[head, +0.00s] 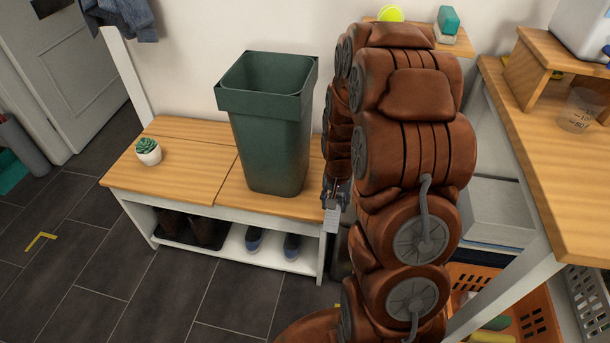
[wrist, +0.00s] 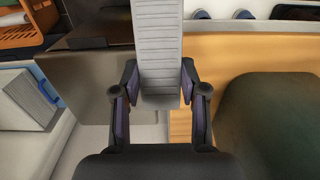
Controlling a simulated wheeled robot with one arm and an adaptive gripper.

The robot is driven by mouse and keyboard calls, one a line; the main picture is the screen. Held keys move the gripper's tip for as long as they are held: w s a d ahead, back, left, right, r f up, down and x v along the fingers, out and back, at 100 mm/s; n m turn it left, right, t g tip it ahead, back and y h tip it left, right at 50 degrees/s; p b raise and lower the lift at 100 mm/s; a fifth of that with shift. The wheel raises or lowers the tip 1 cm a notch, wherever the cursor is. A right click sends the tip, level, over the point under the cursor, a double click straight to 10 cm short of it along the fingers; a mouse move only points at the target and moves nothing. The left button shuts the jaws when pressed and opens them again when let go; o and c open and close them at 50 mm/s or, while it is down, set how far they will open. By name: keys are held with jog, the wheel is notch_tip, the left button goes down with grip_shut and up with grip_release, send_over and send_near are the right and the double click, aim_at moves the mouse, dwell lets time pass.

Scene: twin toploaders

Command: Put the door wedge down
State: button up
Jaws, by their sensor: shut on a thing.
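The door wedge is a light grey, ribbed piece. In the wrist view the wedge (wrist: 158,45) sits between my fingers and extends away from them. My gripper (wrist: 159,88) is shut on it, with a finger against each side. In the head view my gripper (head: 336,190) is small and partly hidden by my brown arm, at the right end of the bench. The wedge (head: 331,219) hangs below the fingers there, by the bench's right front corner. I cannot tell whether it touches the bench.
A green bin (head: 268,130) stands on the wooden bench (head: 185,180), left of my gripper. A potted succulent (head: 148,151) is at the bench's left. Shoes (head: 272,243) sit on the shelf below. A wooden table (head: 560,190) stands at right, above an orange crate (head: 530,315).

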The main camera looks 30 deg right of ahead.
jog(key=w+d, duration=0.2)
jog(key=w, duration=0.2)
jog(key=w+d+f, duration=0.1)
jog(key=w, duration=0.4)
jog(key=w+d, duration=0.2)
jog(key=w, duration=0.2)
jog(key=shift+w+d+f+b, duration=0.15)
jog(key=shift+d+f+b, duration=0.05)
jog(key=shift+d+b, duration=0.1)
jog(key=shift+f, duration=1.75)
jog(key=shift+f, duration=0.15)
jog(key=o, duration=1.3)
jog(key=shift+o, duration=0.4)
notch_tip(320, 180, up, 12)
jog(key=shift+s+a+f+b, duration=0.15)
jog(key=shift+f+b, duration=1.9)
jog(key=shift+f, duration=0.9)
jog(key=shift+s+a+f+b, duration=0.1)
jog(key=shift+f+b, duration=1.95)
jog(key=shift+f, duration=0.85)
